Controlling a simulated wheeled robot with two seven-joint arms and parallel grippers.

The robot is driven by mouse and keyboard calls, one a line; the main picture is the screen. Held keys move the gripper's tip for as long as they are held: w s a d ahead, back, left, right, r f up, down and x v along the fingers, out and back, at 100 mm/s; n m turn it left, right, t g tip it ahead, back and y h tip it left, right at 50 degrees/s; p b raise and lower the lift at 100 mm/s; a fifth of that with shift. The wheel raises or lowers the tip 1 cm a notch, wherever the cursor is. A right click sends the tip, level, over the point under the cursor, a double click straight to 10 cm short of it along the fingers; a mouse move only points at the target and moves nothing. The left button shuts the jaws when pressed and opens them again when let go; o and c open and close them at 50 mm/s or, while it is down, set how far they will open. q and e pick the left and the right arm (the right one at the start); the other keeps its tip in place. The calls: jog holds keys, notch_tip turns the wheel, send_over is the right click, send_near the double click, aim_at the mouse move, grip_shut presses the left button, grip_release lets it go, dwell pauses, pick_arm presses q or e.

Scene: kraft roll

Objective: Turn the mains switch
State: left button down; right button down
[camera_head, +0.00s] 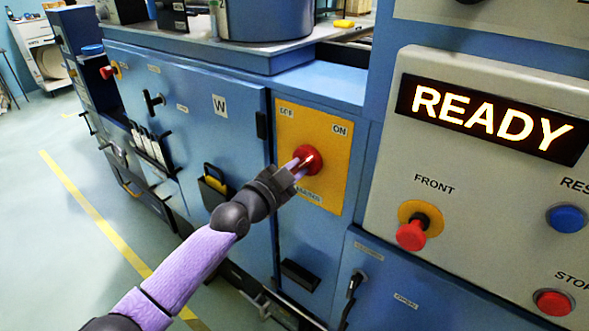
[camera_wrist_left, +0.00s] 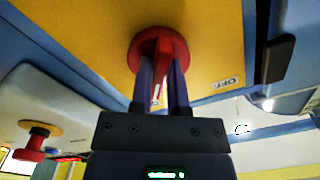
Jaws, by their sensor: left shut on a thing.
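The mains switch is a red rotary knob (camera_head: 309,158) on a yellow plate (camera_head: 328,130) set in the blue machine front. The plate carries the words OFF at its upper left and ON at its upper right. My left gripper (camera_head: 298,168) reaches in from the left and is shut on the knob's handle. In the left wrist view the two fingers (camera_wrist_left: 161,88) stand on either side of the handle, below the round red base (camera_wrist_left: 158,46). The fingers partly hide the handle, so its exact angle is hard to tell. My right gripper is not in view.
A grey panel at right has a lit READY display (camera_head: 490,116), a red FRONT button (camera_head: 411,235), a blue button (camera_head: 566,218) and a red STOP button (camera_head: 553,302). A blue cabinet door (camera_head: 190,130) lies left of the plate. Open floor (camera_head: 50,230) is at left.

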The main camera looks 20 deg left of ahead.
pick_arm(q)
jog(key=n, duration=0.3)
jog(key=shift+d+f+n, duration=0.1)
jog(key=shift+n, duration=0.2)
jog(key=n, duration=0.2)
jog(key=shift+n, duration=0.4)
jog(key=n, duration=0.3)
jog(key=shift+s+d+n+p, duration=0.1)
jog(key=shift+d+n+p, duration=0.05)
jog(key=shift+n+p, duration=0.2)
jog(key=n, duration=0.5)
jog(key=shift+d+n, duration=0.15)
jog(key=shift+n, duration=0.4)
jog(key=c, duration=0.6)
grip_release()
jog(key=shift+s+p, duration=0.1)
jog(key=shift+p, duration=0.2)
